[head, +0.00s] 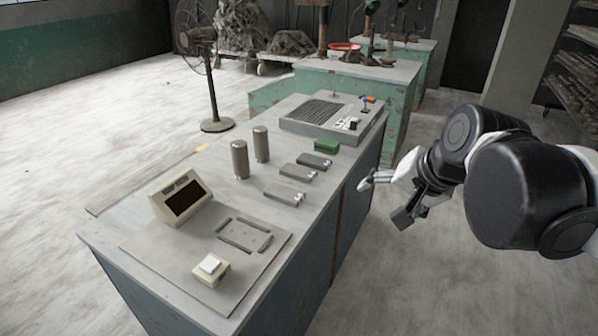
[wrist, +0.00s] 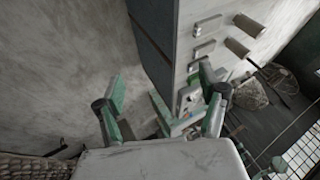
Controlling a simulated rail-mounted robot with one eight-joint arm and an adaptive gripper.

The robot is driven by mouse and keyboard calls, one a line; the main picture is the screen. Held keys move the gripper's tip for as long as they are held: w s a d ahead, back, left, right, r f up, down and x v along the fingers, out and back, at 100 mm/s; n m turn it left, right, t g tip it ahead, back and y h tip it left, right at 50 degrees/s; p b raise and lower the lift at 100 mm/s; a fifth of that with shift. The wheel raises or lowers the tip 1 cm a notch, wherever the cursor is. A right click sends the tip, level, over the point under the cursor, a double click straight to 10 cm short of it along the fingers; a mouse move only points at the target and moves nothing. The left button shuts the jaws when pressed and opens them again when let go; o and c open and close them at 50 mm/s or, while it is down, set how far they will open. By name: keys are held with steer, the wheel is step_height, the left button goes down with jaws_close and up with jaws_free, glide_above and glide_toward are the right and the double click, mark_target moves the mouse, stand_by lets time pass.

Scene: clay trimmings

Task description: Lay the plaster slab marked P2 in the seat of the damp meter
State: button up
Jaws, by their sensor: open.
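Three grey slabs lie in a row on the bench: a near one (head: 284,194), a middle one (head: 298,173) and a far one (head: 314,160). Their marks are too small to read, so I cannot tell which is P2. The damp meter has a cream display box (head: 180,197) and a flat plate with a seat (head: 243,235) edged by low grey rails. The seat looks empty. My gripper (head: 368,183) is open and empty, off the bench's right side. In the wrist view my gripper (wrist: 163,100) shows spread fingers, and slabs (wrist: 207,26) appear on the bench beyond.
Two brown cylinders (head: 240,160) (head: 261,144) stand left of the slabs. A green block (head: 326,146) lies beyond them, near a grey console (head: 325,115). A cream push-button box (head: 211,269) is in front of the seat. The floor around my arm looks clear.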

steer(key=w+a+f+m+y+b, duration=0.25)
steer(key=w+m, duration=0.25)
steer(key=w, duration=0.7)
steer(key=w+a+f+m+y+b, duration=0.1)
steer(key=w+f+m, duration=0.3)
steer(key=w, duration=0.5)
steer(key=w+a+f+m+y+b, duration=0.1)
steer(key=w+f+m+y+b, duration=0.2)
steer(key=w+f, duration=0.5)
steer(key=w+a+f+m+y+b, duration=0.1)
steer(key=w+f+m+y+b, duration=0.2)
steer(key=w, duration=0.8)
step_height(320, 180, down, 3)
steer(key=shift+f+m, duration=0.15)
steer(key=shift+m, duration=1.25)
steer(key=shift+w+a+f, duration=0.15)
steer(key=b, duration=0.2)
glide_toward(299, 171)
steer(key=x, duration=0.4)
steer(key=shift+w+d+f, duration=0.2)
steer(key=shift+f, duration=0.05)
steer(key=shift+r+b+x, duration=0.15)
steer(key=shift+b+x, duration=0.2)
steer(key=shift+x, duration=1.05)
steer(key=shift+r+b+x, duration=0.1)
steer(key=shift+b+x, duration=0.2)
steer(key=shift+x, duration=1.05)
steer(key=shift+a+r, duration=0.1)
steer(key=shift+a, duration=0.05)
steer(key=c, duration=1.6)
